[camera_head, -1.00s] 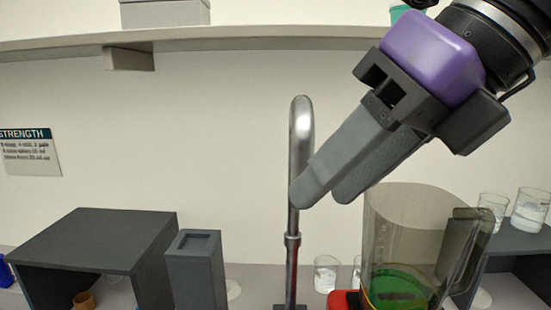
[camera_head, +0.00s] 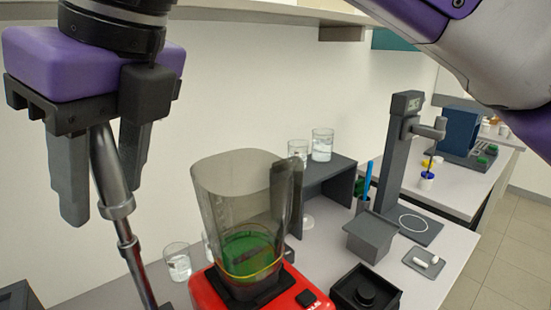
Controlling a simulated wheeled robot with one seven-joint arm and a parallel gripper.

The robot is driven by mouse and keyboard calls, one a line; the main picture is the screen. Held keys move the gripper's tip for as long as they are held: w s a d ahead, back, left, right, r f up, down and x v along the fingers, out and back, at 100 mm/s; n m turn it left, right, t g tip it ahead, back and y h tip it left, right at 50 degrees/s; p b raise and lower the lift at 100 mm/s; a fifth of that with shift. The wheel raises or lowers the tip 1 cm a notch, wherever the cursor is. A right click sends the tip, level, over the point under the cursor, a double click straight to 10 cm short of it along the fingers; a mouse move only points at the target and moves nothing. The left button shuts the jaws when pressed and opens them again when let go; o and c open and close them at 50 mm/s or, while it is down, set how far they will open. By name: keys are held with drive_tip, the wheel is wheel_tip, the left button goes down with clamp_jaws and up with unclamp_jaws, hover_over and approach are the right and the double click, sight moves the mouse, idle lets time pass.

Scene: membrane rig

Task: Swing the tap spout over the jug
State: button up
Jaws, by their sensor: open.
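The tap (camera_head: 112,178) is a shiny metal pipe at the left, leaning in the picture, with a collar partway down. Its upper end is hidden behind my gripper, so I cannot see where the spout points. My gripper (camera_head: 104,192) points down and is open. One finger shows on each side of the pipe; I cannot tell whether either touches it. The jug (camera_head: 228,200) is a clear grey pitcher with a dark handle, right of the tap. It holds something green and stands on a red base (camera_head: 211,297).
Glass beakers stand behind the jug, one (camera_head: 177,262) on the bench and others on a dark stand (camera_head: 333,171). A grey upright device (camera_head: 398,160) and dark boxes fill the right. A wall shelf (camera_head: 270,12) runs above.

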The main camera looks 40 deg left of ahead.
drive_tip(key=shift+a+f, duration=0.1)
drive_tip(key=shift+f, duration=0.2)
drive_tip(key=shift+s, duration=0.1)
clamp_jaws()
idle(1.2)
